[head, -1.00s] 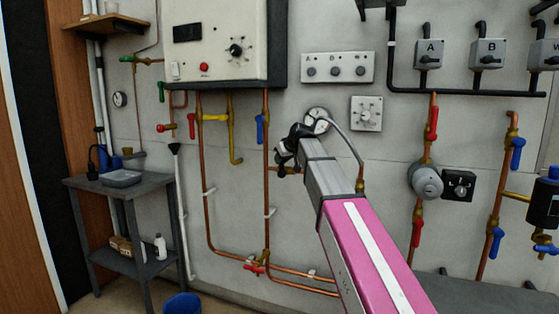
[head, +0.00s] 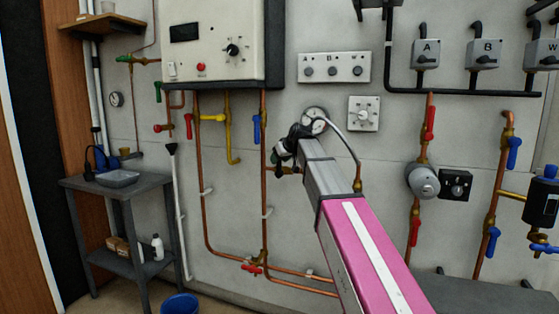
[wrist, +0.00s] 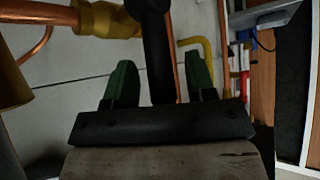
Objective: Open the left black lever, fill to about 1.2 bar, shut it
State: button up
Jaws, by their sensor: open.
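In the wrist view, a black lever (wrist: 157,48) runs down from a brass fitting (wrist: 105,20) between the two green fingers of my open gripper (wrist: 160,82). Whether a finger touches it I cannot tell. In the head view my gripper (head: 284,151) is at the wall beside the copper pipe, just below and left of the round pressure gauge (head: 314,121). There the arm and gripper hide the lever. The gauge's needle is too small to read.
A white boiler (head: 220,45) hangs above left, with a yellow pipe (head: 229,135) and a blue lever (head: 257,129) below it. A grey hose (head: 347,144) curves down right of the gauge. A grey table (head: 125,184) stands left and a blue bucket (head: 180,305) is on the floor.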

jog(key=v, duration=1)
jog(key=shift+s, duration=0.2)
jog(key=shift+d+r, duration=0.1)
jog(key=shift+r, duration=0.05)
